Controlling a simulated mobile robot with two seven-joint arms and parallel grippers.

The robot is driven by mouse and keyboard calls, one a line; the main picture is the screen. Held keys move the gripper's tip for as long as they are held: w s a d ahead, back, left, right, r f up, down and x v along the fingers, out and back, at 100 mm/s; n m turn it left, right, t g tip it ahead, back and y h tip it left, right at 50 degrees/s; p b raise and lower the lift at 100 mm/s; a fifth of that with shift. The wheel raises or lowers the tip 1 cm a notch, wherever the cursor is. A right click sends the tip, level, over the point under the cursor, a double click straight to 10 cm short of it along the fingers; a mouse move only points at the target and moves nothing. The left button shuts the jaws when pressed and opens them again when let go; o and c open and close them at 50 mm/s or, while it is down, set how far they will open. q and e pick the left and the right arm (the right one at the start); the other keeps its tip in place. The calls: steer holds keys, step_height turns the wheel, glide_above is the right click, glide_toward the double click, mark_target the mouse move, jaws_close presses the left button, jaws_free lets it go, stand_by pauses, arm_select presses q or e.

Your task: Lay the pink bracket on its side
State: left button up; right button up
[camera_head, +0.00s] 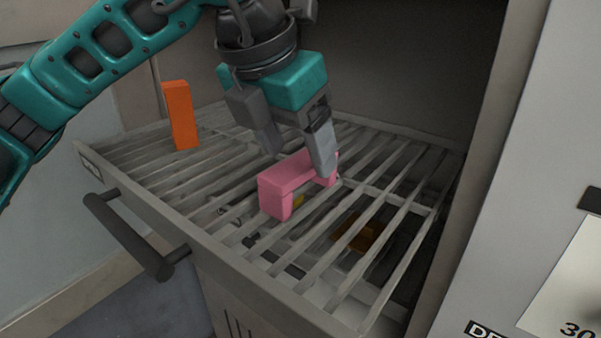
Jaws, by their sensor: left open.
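The pink bracket (287,182) stands on the slatted rack (352,286) in the head view, its bridge on top and a leg down at each end. My left gripper (300,163) comes from above, with its fingers apart at the bracket's far right end. One finger is in front of that end and hides part of it; the other is to the left, behind the bracket. I cannot tell whether either finger touches it. My right gripper is not in view.
An orange block (180,115) stands upright on the rack at the back left. A dark bar handle (139,238) sticks out from the rack's front left. A yellowish-brown item (355,234) lies below the slats. A pale cabinet panel (520,190) borders the right.

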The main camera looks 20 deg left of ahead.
mark_target(301, 162)
arm_select(q)
steer(key=x, duration=0.3)
steer(key=shift+w+a+f, duration=0.15)
steer(key=shift+w+f, duration=0.15)
steer(key=shift+r, duration=0.1)
steer(key=c, duration=1.3)
